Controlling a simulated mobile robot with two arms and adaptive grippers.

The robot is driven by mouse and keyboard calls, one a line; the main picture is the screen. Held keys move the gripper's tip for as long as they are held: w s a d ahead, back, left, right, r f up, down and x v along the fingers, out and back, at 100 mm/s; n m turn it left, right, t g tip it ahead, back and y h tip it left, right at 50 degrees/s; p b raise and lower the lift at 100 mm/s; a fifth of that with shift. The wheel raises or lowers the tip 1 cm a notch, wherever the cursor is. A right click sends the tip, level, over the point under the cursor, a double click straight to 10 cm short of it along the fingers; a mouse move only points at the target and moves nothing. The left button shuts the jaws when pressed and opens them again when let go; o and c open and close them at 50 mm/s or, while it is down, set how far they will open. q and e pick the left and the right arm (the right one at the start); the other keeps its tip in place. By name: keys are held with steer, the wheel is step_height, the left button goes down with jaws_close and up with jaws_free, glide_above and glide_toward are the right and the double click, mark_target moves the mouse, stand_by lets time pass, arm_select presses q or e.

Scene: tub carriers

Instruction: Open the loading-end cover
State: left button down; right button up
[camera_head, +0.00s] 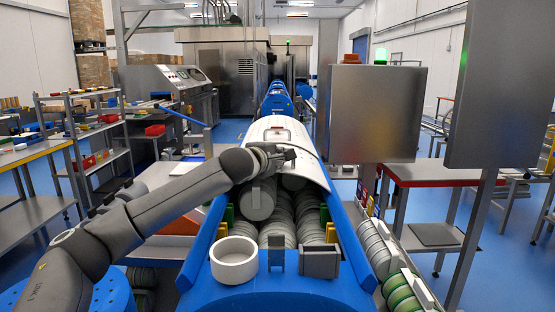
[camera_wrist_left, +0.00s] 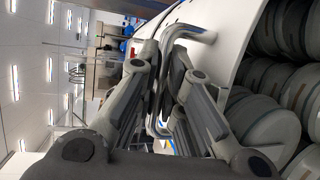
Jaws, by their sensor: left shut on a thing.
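The white curved loading-end cover (camera_head: 313,165) sits over the blue conveyor trough (camera_head: 215,215). Its near edge is clear of the trough's front part, where several round grey carriers (camera_head: 257,199) lie exposed. My left arm reaches in from the left, and its gripper (camera_head: 276,155) is at the near left part of the cover. In the left wrist view the gripper (camera_wrist_left: 165,88) is shut on a bent metal handle (camera_wrist_left: 190,32) beside the white cover (camera_wrist_left: 228,40). The fingers hide part of the handle. My right gripper is not in view.
A white ring-shaped tub (camera_head: 234,272) and a grey box (camera_head: 320,263) stand at the trough's front end. More discs (camera_head: 375,250) line a rack at right. Grey panels (camera_head: 373,112) rise on the right. Shelving (camera_head: 95,135) stands at left.

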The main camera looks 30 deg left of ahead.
arm_select(q)
steer(key=w+a+p, duration=0.1)
steer(key=w, duration=0.2)
steer(key=w+a+p, duration=0.2)
steer(key=w, duration=0.1)
steer(key=w+a+p, duration=0.2)
steer(key=w, duration=0.1)
steer(key=shift+r, duration=0.25)
steer(key=shift+w+a+f, duration=0.1)
steer(key=shift+w+f, duration=0.05)
steer(key=shift+w, duration=0.05)
steer(key=c, duration=1.8)
jaws_free()
steer(key=shift+f, duration=0.1)
steer(key=shift+s, duration=0.45)
steer(key=shift+v, duration=5.55)
